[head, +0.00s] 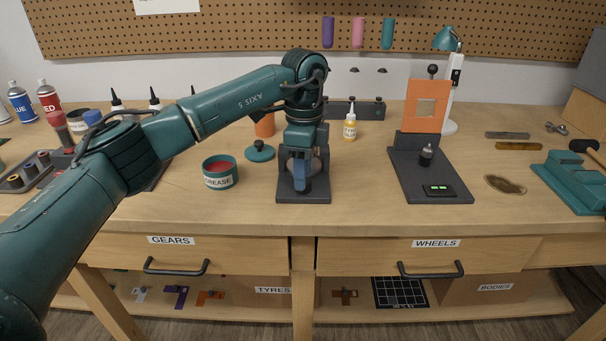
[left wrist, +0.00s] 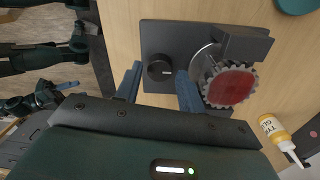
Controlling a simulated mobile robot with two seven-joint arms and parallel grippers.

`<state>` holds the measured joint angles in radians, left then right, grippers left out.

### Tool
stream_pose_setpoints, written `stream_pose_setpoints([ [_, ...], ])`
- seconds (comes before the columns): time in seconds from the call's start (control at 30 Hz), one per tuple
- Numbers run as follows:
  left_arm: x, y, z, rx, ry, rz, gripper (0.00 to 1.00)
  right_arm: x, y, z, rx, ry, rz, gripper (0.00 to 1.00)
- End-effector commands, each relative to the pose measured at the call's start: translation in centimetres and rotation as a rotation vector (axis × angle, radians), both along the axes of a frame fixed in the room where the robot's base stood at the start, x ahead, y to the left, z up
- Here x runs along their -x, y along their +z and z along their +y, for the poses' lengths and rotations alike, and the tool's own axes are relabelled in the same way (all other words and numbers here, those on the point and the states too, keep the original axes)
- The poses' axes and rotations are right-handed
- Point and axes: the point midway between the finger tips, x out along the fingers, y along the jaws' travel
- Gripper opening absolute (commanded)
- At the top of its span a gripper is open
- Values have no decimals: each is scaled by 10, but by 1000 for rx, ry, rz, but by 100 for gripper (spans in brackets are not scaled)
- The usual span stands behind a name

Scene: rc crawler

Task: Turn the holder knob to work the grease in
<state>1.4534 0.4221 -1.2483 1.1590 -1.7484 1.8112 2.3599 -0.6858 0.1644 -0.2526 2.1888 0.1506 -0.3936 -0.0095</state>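The gear holder is a dark plate (head: 303,197) on the bench, mostly covered by my left gripper (head: 302,180) in the head view. In the left wrist view its round black knob (left wrist: 159,70) sits on the plate, beside a grey toothed gear (left wrist: 231,84) with red grease on its face. My left gripper (left wrist: 160,84) points down at the holder. Its two blue fingers are apart, one on each side of the knob in the picture; whether they touch it I cannot tell. My right gripper (left wrist: 58,92) shows small at the left of the wrist view, its opening unclear.
An open grease tin (head: 220,174) stands left of the holder, with its teal lid (head: 260,152) behind. A yellow glue bottle (head: 350,127) stands behind right. A dark stand (head: 428,178) with an orange plate is to the right. Bench between holder and stand is clear.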

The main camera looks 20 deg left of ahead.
Motion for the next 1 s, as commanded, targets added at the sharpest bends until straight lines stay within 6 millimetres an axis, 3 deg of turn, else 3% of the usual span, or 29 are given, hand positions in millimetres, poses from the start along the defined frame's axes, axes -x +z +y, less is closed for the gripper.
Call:
stream_pose_setpoints([
  [0.17,1,-12,0,0,0,0,39,0,0,0,1,0,-1,46],
  [0.47,1,-14,0,1,0,-1,38,0,0,0,1,0,-1,46],
  [0.83,1,-14,0,1,-1,0,8,0,0,0,1,0,-1,46],
  [1.0,1,-13,0,0,-8,0,7,0,1,0,1,0,0,46],
])
